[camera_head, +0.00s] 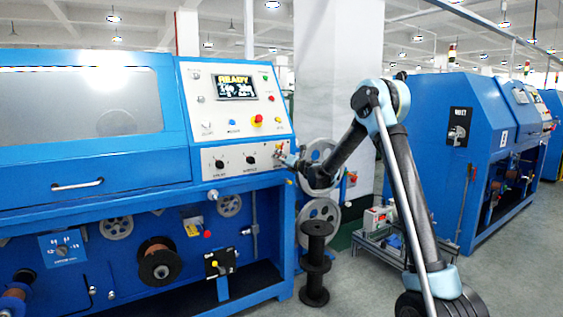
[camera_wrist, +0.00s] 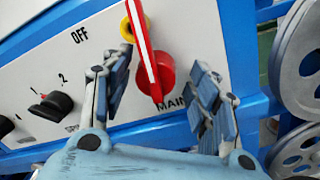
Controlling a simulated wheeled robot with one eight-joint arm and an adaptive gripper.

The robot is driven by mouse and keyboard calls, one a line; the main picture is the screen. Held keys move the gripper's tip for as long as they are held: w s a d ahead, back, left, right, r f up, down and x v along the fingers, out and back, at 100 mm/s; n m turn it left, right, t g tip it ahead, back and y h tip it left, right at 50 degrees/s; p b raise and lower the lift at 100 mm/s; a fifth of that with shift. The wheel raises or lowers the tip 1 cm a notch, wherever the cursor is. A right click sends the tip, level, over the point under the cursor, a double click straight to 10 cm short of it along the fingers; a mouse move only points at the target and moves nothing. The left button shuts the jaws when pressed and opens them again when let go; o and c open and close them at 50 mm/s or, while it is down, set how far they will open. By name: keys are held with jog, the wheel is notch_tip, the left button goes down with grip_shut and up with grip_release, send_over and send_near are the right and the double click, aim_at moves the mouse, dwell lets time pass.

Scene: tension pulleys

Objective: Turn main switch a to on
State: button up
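The handle's long grip runs up and slightly left in the wrist view. My gripper (camera_wrist: 162,80) is open, with one finger on each side of the red handle. I cannot tell whether either finger touches it.
Black selector knobs (camera_wrist: 55,106) sit left of the switch. An upper panel has a lit display (camera_head: 233,86) and a red stop button (camera_head: 257,119). Grey pulley wheels (camera_head: 321,212) and a dark spool stand (camera_head: 315,262) are right of the machine.

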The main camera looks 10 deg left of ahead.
jog(key=shift+s, duration=0.1)
jog(key=v, duration=1.1)
jog(key=shift+s+d, duration=0.2)
jog(key=shift+d, duration=0.2)
jog(key=shift+f, duration=0.1)
